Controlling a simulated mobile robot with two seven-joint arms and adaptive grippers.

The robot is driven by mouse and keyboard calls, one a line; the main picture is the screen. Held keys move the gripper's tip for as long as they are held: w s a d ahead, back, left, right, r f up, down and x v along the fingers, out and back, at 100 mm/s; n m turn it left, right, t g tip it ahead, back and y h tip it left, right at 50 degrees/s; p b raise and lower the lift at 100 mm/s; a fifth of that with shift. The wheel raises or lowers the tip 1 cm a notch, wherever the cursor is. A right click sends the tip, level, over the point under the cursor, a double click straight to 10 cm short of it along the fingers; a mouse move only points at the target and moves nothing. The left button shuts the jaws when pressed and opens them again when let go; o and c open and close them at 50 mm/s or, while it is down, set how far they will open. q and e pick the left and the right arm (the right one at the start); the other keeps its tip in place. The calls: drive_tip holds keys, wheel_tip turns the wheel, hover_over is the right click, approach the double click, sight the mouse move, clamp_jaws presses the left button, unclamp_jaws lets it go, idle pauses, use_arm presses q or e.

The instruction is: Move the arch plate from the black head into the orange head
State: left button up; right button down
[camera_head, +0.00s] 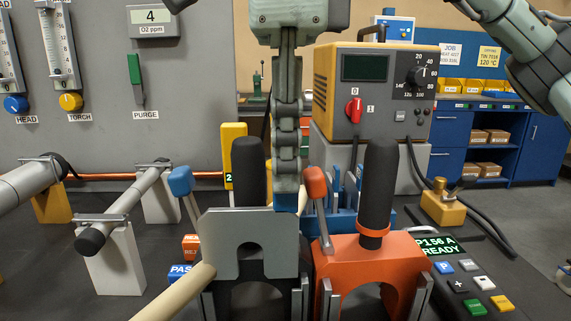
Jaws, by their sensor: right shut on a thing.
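The arch plate (222,238), a grey plate with an arched cut-out, stands upright at the black head (225,306), in front of its black handle (250,170). My right gripper (286,197) reaches down from above, seen edge-on, and is shut on the plate near its top right corner. I cannot tell whether the plate's lower part is still inside the black head. The orange head (395,257) stands just to the right, with a black handle (377,190) and an orange-tipped lever (316,185). A blue-tipped lever (181,181) stands left of the plate. My left gripper is not in view.
A pale rod (172,296) comes in from the bottom left, close to the plate. Clamped pipes on white stands (120,262) are at the left. A yellow power unit (375,90) stands behind. A keypad panel (462,275) is right of the orange head.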

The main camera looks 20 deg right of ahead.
drive_tip(key=shift+r, duration=1.2)
